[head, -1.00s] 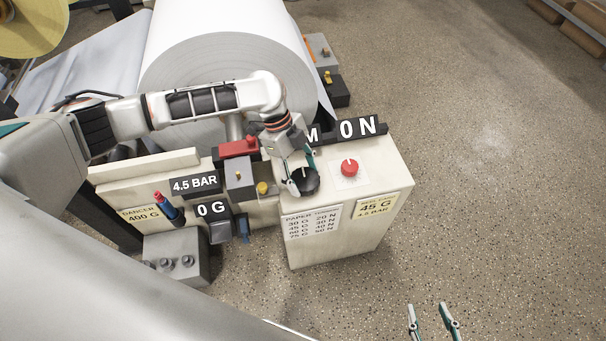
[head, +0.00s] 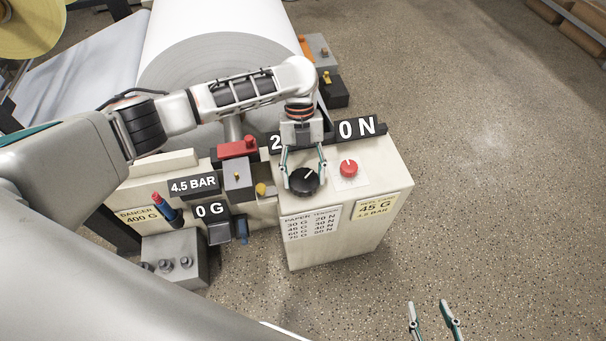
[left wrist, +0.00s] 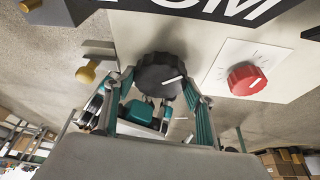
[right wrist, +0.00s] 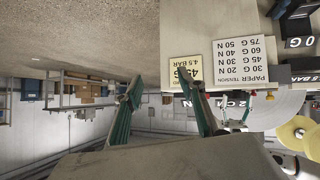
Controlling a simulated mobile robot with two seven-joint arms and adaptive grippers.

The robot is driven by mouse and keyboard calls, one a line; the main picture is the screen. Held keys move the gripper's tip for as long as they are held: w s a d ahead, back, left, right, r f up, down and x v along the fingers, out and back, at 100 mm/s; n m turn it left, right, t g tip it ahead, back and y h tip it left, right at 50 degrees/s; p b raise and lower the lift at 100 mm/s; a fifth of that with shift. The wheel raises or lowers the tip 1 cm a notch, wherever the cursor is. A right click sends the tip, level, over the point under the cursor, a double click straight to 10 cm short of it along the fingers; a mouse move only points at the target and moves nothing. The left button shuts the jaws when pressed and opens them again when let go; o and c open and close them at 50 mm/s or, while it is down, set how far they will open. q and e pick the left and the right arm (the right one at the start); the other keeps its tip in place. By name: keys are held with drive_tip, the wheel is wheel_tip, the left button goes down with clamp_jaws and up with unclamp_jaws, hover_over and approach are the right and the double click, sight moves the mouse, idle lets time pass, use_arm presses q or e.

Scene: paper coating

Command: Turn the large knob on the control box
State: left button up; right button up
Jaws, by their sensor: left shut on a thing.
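The large black knob (head: 305,181) sits on top of the cream control box (head: 345,242). Its white pointer line shows, and it also appears in the left wrist view (left wrist: 160,73). My left gripper (head: 304,172) is upright over the box with one finger on each side of the knob, shut on it. A smaller red knob (head: 348,168) on a white dial plate is to the right, and it shows in the left wrist view (left wrist: 246,79). My right gripper (head: 432,308) is open and empty, low in the head view, apart from the box.
Labels on the box front list paper tensions and 45 G, 4.5 BAR. A yellow knob (head: 261,190) stands close left. The floor to the right is clear.

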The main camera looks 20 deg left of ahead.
use_arm(q)
drive_tip(key=shift+d+m+y, duration=0.1)
drive_tip(key=shift+m+y, duration=0.3)
drive_tip(key=shift+m, duration=0.5)
drive_tip(key=shift+m+g+y, duration=0.3)
drive_tip(key=shift+m, duration=0.8)
use_arm(e)
drive_tip(key=shift+s+f, duration=0.4)
drive_tip(key=shift+s, duration=0.15)
drive_tip(key=shift+d, duration=0.1)
drive_tip(key=shift+w+r, duration=0.1)
drive_tip(key=shift+w, duration=0.1)
use_arm(q)
drive_tip(key=o, duration=1.1)
use_arm(e)
drive_tip(key=shift+w+r, duration=0.2)
drive_tip(key=shift+w, duration=0.1)
drive_tip(key=shift+s, duration=0.1)
